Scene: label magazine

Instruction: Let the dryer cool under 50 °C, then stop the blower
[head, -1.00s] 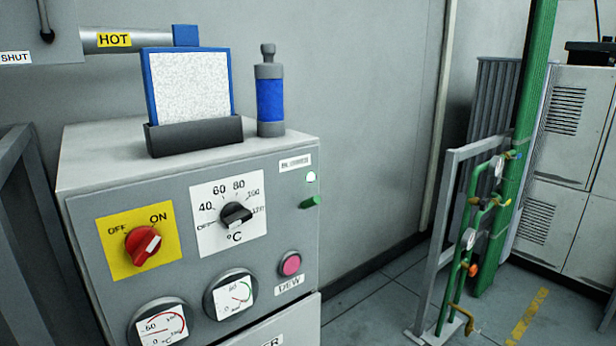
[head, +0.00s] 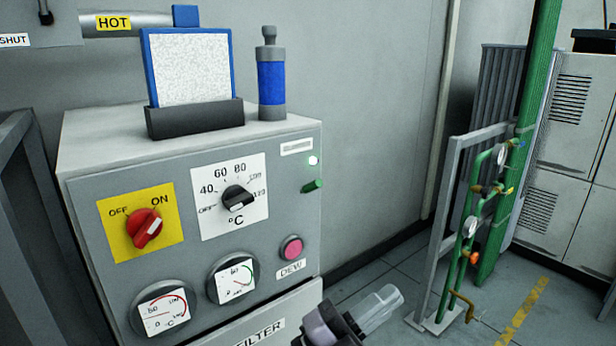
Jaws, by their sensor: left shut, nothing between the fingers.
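The grey dryer cabinet (head: 85,190) stands at the left. Its red OFF/ON knob (head: 144,228) sits on a yellow plate, its pale mark on the upper right side, toward ON. The black temperature knob (head: 238,197) sits on a white scale plate; I cannot tell its exact setting. A round °C gauge (head: 165,311) is at the lower left; its needle is too small to read. A second gauge (head: 233,281) is right of it. My left gripper (head: 387,298) is shut and empty, low in front of the cabinet's right side, apart from the controls. My right gripper is not in view.
A pink DEW button (head: 291,249), a lit lamp (head: 313,161) and a green part (head: 312,186) are on the panel's right. A blue-framed speckled panel (head: 190,75) and blue cylinder (head: 271,85) stand on top. Green piping (head: 490,190) stands right; floor between is clear.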

